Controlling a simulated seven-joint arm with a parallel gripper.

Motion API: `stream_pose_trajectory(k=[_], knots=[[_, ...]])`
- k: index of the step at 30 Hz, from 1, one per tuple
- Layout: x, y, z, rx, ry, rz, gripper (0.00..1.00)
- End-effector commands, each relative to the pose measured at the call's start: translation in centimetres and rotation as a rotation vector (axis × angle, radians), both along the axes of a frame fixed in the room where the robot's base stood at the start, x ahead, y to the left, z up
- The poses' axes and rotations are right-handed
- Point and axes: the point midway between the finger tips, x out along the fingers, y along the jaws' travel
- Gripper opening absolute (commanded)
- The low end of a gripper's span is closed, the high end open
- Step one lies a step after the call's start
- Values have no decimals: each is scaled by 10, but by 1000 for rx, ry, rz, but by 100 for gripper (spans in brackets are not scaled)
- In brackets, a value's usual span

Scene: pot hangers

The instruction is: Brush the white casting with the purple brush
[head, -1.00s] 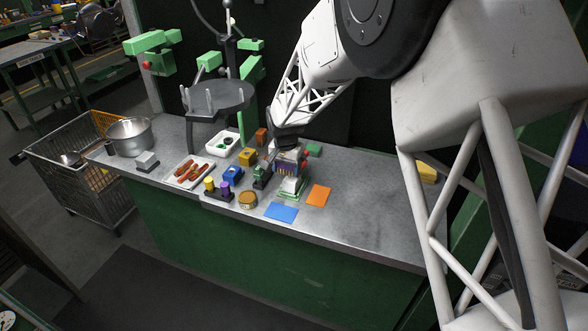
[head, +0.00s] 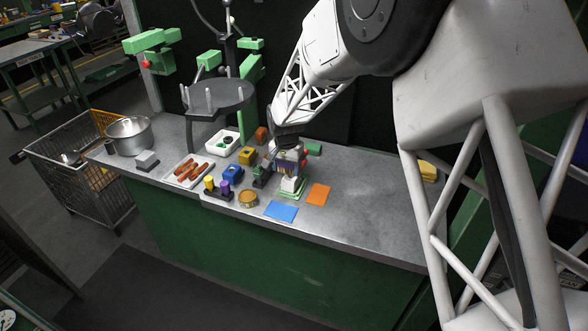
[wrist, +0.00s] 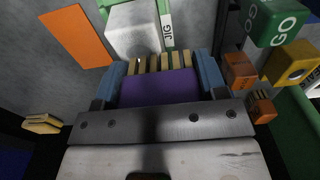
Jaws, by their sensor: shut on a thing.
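My gripper (wrist: 160,85) is shut on the purple brush (wrist: 158,88), whose purple block sits between the two blue fingers. Its pale yellow bristles point away from the gripper toward the white casting (wrist: 133,28). In the wrist view the bristle ends lie right at the near edge of the casting; whether they touch I cannot tell. In the head view the casting (head: 289,184) sits in a green jig (head: 292,195) on the bench, and my gripper (head: 287,152) is just above and behind it. The brush is small and partly hidden there.
The bench on the right is mostly clear.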

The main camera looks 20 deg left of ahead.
Motion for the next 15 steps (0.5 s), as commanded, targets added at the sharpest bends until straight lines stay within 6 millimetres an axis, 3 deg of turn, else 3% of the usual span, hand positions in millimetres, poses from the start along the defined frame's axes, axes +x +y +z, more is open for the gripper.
stream_pose_trajectory(k=[15], knots=[[0, -44, -3, 0, 0, -2, 31]])
